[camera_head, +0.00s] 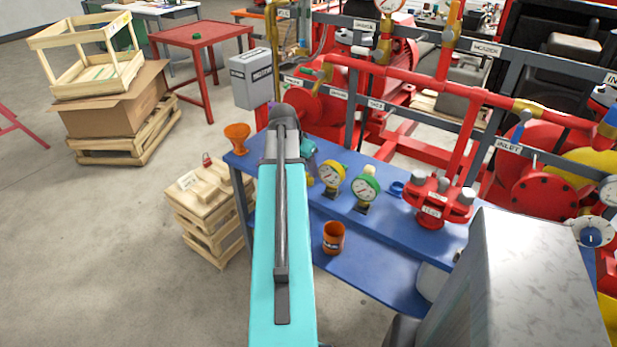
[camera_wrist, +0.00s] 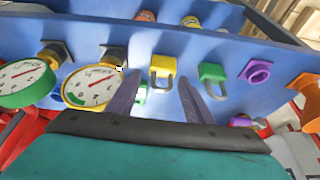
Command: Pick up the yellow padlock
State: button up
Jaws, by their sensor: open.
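The yellow padlock (camera_wrist: 162,74) is in the wrist view, on the blue bench, with its grey shackle toward the bottom of the picture. My gripper (camera_wrist: 159,82) has its two dark fingers spread apart, with the padlock showing in the gap near their tips. I cannot tell how far the tips are from it. Nothing is held. A green padlock (camera_wrist: 213,73) lies just right of the right finger.
The blue bench (camera_head: 375,212) also bears a yellow-rimmed gauge (camera_head: 332,175), a green-rimmed gauge (camera_head: 365,188) and a red flanged part (camera_head: 432,205). In the wrist view a purple ring (camera_wrist: 257,72) lies right of the green padlock. An orange funnel (camera_head: 237,135) is at the bench's left corner.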

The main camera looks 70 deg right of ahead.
aim_at(307, 174)
jog(key=shift+f, duration=0.1)
jog(key=shift+p+x, duration=0.95)
jog(key=shift+x, duration=1.5)
jog(key=shift+w, duration=0.1)
jog(key=c, duration=0.9)
